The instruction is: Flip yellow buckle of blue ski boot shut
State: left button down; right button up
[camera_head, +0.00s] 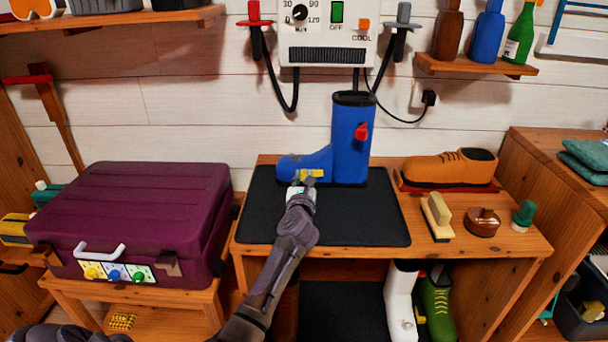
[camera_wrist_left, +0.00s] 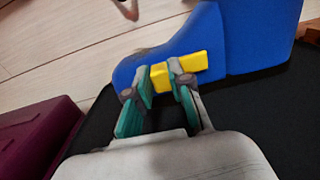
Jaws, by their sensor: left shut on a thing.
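The blue ski boot (camera_head: 351,140) stands upright on a black mat (camera_head: 262,222) on the wooden bench, its toe to the left. Its yellow buckle (camera_head: 318,174) is on the lower foot part, and a red buckle (camera_head: 361,131) is on the shaft. My left gripper (camera_head: 303,183) is at the yellow buckle. In the left wrist view the gripper (camera_wrist_left: 162,82) has its two fingers on either side of part of the yellow buckle (camera_wrist_left: 193,64), shut on it. The fingers hide part of the buckle. My right gripper is not in view.
An orange shoe (camera_head: 451,167), a brush (camera_head: 437,217), a round brown tin (camera_head: 482,222) and a green-capped bottle (camera_head: 523,215) stand right of the mat. A purple suitcase (camera_head: 140,210) is at left. A white dryer box (camera_head: 327,30) with hoses hangs above.

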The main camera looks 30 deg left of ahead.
pick_arm(q)
jog(key=c, duration=1)
grip_release()
jog(key=shift+c, duration=0.2)
jog(key=shift+d, duration=0.1)
jog(key=v, duration=1.1)
jog(key=shift+s+d+f, duration=0.1)
jog(key=shift+s+d, duration=0.05)
jog(key=shift+s, duration=0.3)
